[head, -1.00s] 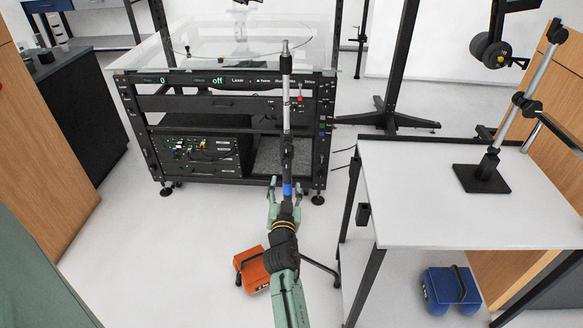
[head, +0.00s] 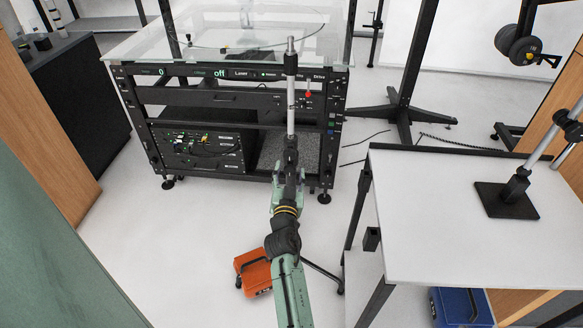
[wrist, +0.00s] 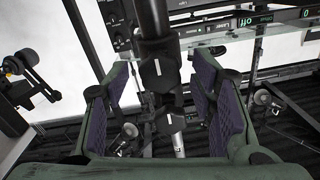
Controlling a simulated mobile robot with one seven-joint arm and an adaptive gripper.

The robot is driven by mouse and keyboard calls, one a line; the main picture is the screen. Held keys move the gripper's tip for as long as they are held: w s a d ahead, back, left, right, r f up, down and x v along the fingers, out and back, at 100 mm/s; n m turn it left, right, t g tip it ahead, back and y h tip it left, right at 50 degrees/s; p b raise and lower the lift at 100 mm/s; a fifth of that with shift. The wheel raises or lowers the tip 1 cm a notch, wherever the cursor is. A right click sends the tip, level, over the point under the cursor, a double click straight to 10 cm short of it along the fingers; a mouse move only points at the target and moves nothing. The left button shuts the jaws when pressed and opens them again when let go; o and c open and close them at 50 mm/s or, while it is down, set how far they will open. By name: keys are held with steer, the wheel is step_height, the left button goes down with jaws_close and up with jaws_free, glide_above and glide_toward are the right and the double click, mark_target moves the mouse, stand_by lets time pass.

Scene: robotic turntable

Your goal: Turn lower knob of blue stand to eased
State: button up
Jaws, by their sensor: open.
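A slim stand with a silver upper pole (head: 291,100) and black lower part rises in front of the rack in the head view. My gripper (head: 289,178) is at its black part and hides the lower stretch there; no blue mark shows now. In the wrist view, which looks upside down, two black knobs with white marks sit on the pole. The one higher in the picture (wrist: 158,78), apparently the lower knob, lies between the open fingers of my gripper (wrist: 163,95). The other knob (wrist: 165,122) is nearer the silver pole. Contact with the fingers cannot be told.
The black turntable rack (head: 230,97) with a glass top stands behind the stand. A white table (head: 460,215) is at the right. An orange case (head: 254,272) lies on the floor beside my arm. Floor to the left is clear.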

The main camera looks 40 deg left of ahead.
stand_by(0.3)
steer(key=c, duration=1.1)
steer(key=shift+c, duration=0.2)
steer(key=shift+n, duration=0.4)
steer(key=n, duration=0.3)
steer(key=shift+a+r+n+b, duration=0.1)
steer(key=shift+n+b, duration=0.25)
steer(key=shift+n, duration=0.05)
steer(key=n, duration=0.4)
steer(key=n+p, duration=0.1)
steer(key=n, duration=0.4)
steer(key=n+p, duration=0.1)
steer(key=n, duration=0.3)
steer(key=shift+p, duration=0.35)
